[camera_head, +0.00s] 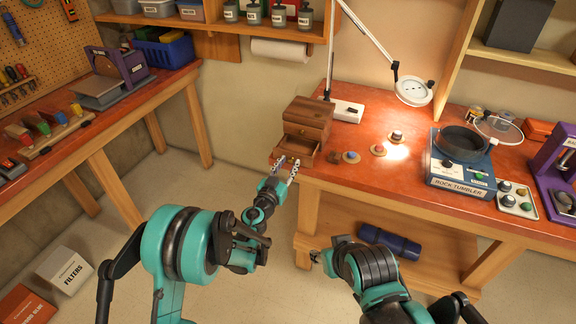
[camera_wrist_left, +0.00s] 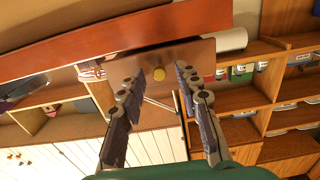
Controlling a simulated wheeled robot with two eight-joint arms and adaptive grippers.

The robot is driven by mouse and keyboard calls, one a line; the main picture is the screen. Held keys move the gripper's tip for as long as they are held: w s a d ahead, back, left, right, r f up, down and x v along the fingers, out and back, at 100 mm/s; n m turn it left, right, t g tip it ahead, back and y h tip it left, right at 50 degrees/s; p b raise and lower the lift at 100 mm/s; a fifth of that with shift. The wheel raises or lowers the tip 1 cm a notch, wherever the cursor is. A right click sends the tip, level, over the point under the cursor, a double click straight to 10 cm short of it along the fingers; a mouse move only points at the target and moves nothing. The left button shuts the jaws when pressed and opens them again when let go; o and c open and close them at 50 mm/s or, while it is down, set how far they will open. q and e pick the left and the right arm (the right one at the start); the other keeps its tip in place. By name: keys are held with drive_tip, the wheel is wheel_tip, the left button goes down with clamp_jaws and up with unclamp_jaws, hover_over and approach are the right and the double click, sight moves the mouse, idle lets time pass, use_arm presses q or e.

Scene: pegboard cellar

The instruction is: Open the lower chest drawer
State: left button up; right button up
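The small wooden chest (camera_head: 308,114) stands on the red-brown workbench at its left end. Its lower drawer (camera_head: 305,158) is partly pulled out, with its open inside showing. My left gripper (camera_head: 287,166) is at the drawer's front, its two fingers spread. In the left wrist view the drawer front (camera_wrist_left: 190,58) carries a round brass knob (camera_wrist_left: 159,74), which appears between the spread fingertips (camera_wrist_left: 156,80) with gaps on both sides. My right gripper (camera_head: 316,257) shows only as a small dark part low in front of the bench; its fingers are not clear.
Small stones on discs (camera_head: 351,157) lie right of the chest. A lamp (camera_head: 413,90) and a rock tumbler (camera_head: 460,165) stand farther right. A blue roll (camera_head: 389,242) lies on the lower shelf. Open floor separates the two benches.

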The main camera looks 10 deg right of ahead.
use_arm(q)
drive_tip(key=v, duration=0.7)
drive_tip(key=shift+s+a, duration=0.15)
drive_tip(key=shift+s, duration=0.05)
drive_tip(key=w+a+r+n+t+y, duration=0.15)
drive_tip(key=a+r+n+y, duration=0.45)
drive_tip(key=a+r, duration=0.6)
drive_tip(key=s+a+n+g+y, duration=0.2)
drive_tip(key=s+a+y, duration=0.35)
drive_tip(key=a, duration=0.85)
drive_tip(key=s+a+f+g, duration=0.1)
drive_tip(key=s+f+g, duration=0.2)
drive_tip(key=s, duration=0.9)
drive_tip(key=s+a+f+m+g+h, duration=0.1)
drive_tip(key=s+f+g, duration=0.3)
drive_tip(key=s, duration=0.9)
drive_tip(key=shift+a+f, duration=0.5)
drive_tip(key=shift+f, duration=0.45)
